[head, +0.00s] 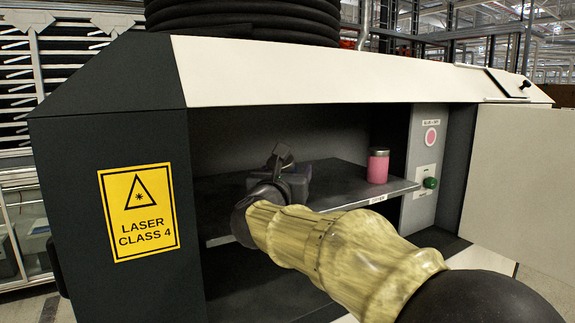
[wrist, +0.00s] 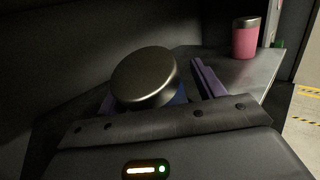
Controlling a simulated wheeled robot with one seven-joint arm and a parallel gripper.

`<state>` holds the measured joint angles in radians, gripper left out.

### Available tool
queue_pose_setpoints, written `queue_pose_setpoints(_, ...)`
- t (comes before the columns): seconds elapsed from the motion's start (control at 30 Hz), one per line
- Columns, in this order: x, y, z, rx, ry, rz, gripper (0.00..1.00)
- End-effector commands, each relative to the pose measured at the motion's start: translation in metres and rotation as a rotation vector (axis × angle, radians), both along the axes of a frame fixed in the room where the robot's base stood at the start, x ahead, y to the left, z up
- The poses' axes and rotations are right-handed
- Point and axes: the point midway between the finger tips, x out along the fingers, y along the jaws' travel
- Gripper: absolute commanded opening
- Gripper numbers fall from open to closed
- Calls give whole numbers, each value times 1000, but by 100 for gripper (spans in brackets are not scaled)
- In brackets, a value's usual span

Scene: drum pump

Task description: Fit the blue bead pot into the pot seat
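The blue bead pot (wrist: 180,97) stands on the shelf in the wrist view, its blue side mostly hidden under a wide dark metallic lid. My gripper (wrist: 158,92) has one purple-grey finger on each side of it. A gap shows between the pot and the right finger; the left finger is mostly hidden behind the lid. The gripper looks open around the pot. In the head view my gripper (head: 285,165) reaches into the cabinet above the shelf, and the blue pot is hidden there. I cannot make out the pot seat in either view.
A pink pot with a grey lid (head: 378,166) stands on the shelf (head: 340,184) to the right. Beyond it is a grey panel (head: 425,150) with a pink disc and a green button (head: 430,183). Cabinet walls enclose the shelf; an open door (head: 520,180) stands at right.

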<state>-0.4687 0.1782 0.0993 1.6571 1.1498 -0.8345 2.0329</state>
Motion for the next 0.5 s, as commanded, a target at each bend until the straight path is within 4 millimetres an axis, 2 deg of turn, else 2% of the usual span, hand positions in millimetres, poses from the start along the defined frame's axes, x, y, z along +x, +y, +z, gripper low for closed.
queue_pose_setpoints(0.37, -4, 1, 6, 2, -13, 0, 76)
queue_pose_setpoints(0.5, -15, 3, 4, 2, -16, 2, 76)
